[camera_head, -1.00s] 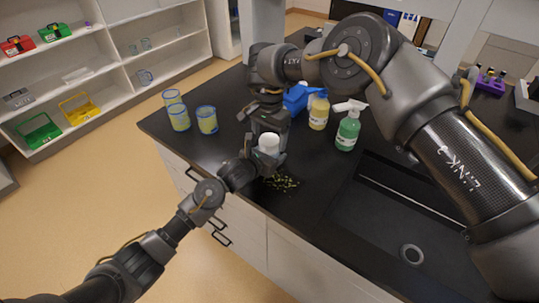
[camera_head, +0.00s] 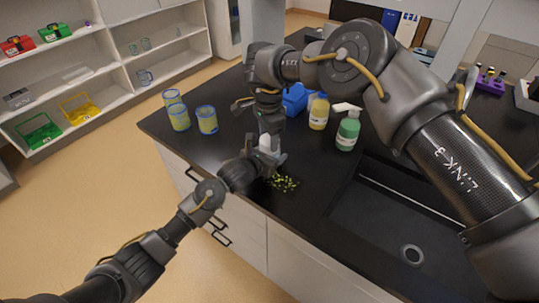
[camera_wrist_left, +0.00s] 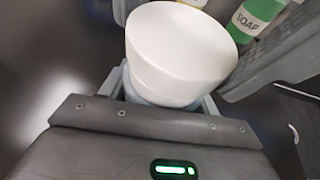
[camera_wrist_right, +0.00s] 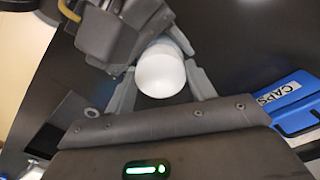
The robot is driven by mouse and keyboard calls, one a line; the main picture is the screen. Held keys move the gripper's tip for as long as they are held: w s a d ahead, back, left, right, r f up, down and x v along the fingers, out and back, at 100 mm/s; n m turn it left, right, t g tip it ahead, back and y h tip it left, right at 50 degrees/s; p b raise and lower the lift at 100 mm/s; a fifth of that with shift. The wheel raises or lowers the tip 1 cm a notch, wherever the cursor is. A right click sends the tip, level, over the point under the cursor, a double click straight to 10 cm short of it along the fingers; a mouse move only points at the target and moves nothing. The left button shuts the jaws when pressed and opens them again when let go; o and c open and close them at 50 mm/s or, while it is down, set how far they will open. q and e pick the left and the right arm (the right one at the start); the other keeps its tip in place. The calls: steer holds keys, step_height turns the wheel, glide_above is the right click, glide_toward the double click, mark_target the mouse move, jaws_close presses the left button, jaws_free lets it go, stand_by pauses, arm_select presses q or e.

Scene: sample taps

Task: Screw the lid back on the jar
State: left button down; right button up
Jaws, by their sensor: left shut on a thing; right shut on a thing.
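The white lid and jar (camera_head: 266,143) are a small white shape between my two grippers in the head view, above the counter's front edge. My left gripper (camera_head: 264,156) comes in from the lower left and is shut on the jar. In the left wrist view a large white rounded body (camera_wrist_left: 180,55) sits between its fingers, with a pale bluish part below. My right gripper (camera_head: 272,138) reaches down from above and is shut on the lid. In the right wrist view the white round end (camera_wrist_right: 161,76) lies between its fingers. The seam between lid and jar is hidden.
Several glasses with yellowish lower parts (camera_head: 207,120) stand left on the black counter. A blue bin (camera_head: 295,98), labelled CAPS in the right wrist view, a yellow bottle (camera_head: 319,112) and a green soap bottle (camera_head: 347,131) stand behind. Yellow-green bits (camera_head: 284,183) lie near the front edge, left of the sink (camera_head: 390,225).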

steer(key=m, duration=0.6)
steer(key=shift+f, duration=0.1)
steer(key=m, duration=0.5)
steer(key=o, duration=1.1)
steer(key=shift+w, duration=0.1)
steer(key=shift+r, duration=2.35)
